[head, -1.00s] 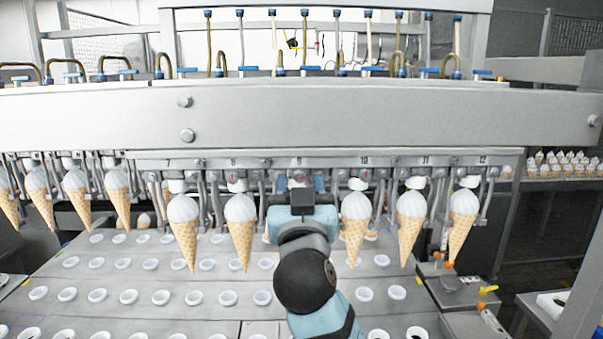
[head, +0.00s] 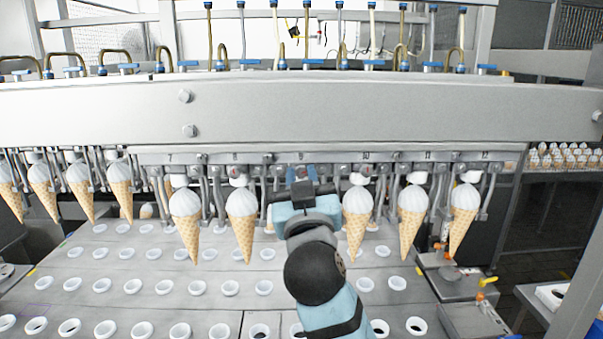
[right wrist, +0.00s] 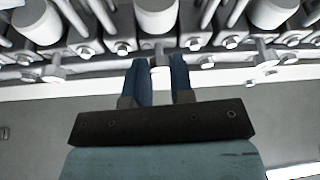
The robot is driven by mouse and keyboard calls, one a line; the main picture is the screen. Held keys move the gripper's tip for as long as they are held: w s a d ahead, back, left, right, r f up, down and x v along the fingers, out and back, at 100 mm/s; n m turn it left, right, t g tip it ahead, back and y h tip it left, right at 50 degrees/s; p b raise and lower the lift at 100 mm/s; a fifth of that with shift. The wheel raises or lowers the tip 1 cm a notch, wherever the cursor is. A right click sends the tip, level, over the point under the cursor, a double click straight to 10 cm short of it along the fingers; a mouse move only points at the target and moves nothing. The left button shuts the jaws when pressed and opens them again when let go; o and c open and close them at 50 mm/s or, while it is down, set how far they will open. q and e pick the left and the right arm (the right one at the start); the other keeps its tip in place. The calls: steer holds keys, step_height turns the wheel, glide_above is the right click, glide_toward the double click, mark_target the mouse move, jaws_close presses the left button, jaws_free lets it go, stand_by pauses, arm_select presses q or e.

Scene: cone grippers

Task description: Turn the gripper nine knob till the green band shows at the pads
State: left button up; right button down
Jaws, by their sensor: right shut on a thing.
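My right gripper (head: 302,172) is in front of the gripper nine station, under the printed 9 on the rail (head: 335,158). Its body hides most of that station in the head view. In the right wrist view its two blue fingers (right wrist: 161,66) are shut on a small pale knob (right wrist: 159,62), which shows between their tips. No green band can be made out, and the pads of gripper nine are hidden. My left gripper is not in view.
Filled cones hang on both sides, at station eight (head: 242,220) and station ten (head: 356,218), close to my right gripper. A tray of white-rimmed holes (head: 215,315) lies below. A long steel beam (head: 330,110) runs above.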

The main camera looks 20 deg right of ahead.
steer(key=shift+r+n+y+p, duration=0.2)
steer(key=shift+n+y+p, duration=0.45)
steer(key=shift+n, duration=0.45)
steer(key=shift+d+f+n, duration=0.1)
steer(key=shift+f+n, duration=0.05)
steer(key=shift+n, duration=0.15)
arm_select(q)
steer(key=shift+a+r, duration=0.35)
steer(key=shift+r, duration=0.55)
arm_select(e)
steer(key=c, duration=1)
jaws_free()
steer(key=shift+w, duration=0.1)
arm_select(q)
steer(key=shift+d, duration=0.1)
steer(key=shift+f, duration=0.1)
arm_select(e)
steer(key=shift+f, duration=0.15)
